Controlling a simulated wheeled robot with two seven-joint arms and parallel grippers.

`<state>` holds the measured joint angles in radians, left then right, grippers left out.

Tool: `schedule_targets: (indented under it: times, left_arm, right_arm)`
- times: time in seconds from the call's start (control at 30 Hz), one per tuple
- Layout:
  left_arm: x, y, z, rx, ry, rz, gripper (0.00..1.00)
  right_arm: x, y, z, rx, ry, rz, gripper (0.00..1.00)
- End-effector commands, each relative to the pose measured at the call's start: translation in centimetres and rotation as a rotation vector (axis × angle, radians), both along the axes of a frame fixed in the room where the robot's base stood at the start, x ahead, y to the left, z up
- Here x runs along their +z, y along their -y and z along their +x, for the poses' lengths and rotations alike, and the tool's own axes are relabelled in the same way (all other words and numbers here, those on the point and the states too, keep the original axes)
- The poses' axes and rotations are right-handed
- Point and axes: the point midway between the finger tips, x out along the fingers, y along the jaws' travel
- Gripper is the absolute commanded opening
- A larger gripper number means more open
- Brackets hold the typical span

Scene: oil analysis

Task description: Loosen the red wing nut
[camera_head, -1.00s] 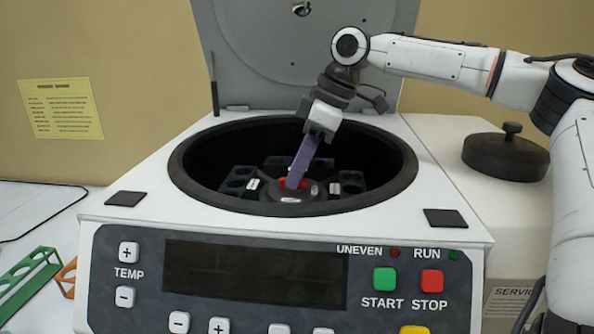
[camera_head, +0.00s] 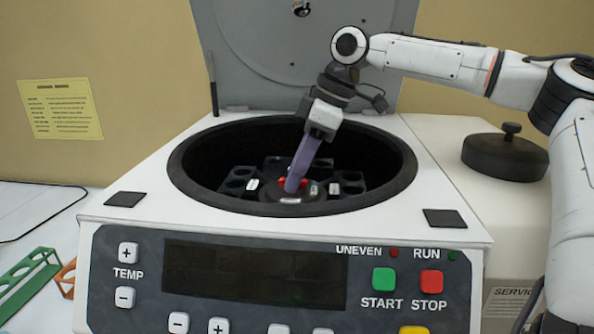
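The red wing nut (camera_head: 283,183) sits at the hub in the middle of the centrifuge rotor (camera_head: 290,197), inside the open round bowl. My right gripper (camera_head: 292,186) reaches down into the bowl from the upper right. Its purple fingers point down and end at the wing nut, covering much of it. The fingers show nearly edge-on as one strip, so I cannot tell whether they are shut on the nut or apart around it. My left gripper is not in view.
The bowl's dark rim (camera_head: 400,185) surrounds the fingers. The grey lid (camera_head: 300,45) stands open behind. A black knobbed cover (camera_head: 506,155) lies at the right. A green rack (camera_head: 28,280) and an orange rack (camera_head: 66,278) stand at the left.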

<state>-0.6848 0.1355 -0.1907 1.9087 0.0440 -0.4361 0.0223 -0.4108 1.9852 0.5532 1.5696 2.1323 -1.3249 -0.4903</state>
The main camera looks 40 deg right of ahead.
Motion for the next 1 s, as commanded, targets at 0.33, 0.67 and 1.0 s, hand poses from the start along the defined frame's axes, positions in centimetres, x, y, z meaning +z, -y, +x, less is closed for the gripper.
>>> schedule_targets:
  times: [0.33,0.67,1.0]
  left_arm:
    - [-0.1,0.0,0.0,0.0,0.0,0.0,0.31]
    - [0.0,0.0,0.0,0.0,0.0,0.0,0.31]
    - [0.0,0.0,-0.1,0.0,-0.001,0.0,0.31]
  right_arm:
    - [5.3,1.4,-1.6,-0.001,0.006,-0.001,0.3]
    - [9.2,2.4,-2.9,0.0,0.001,-0.002,0.3]
    - [9.5,2.5,-3.0,0.001,0.001,-0.001,0.3]
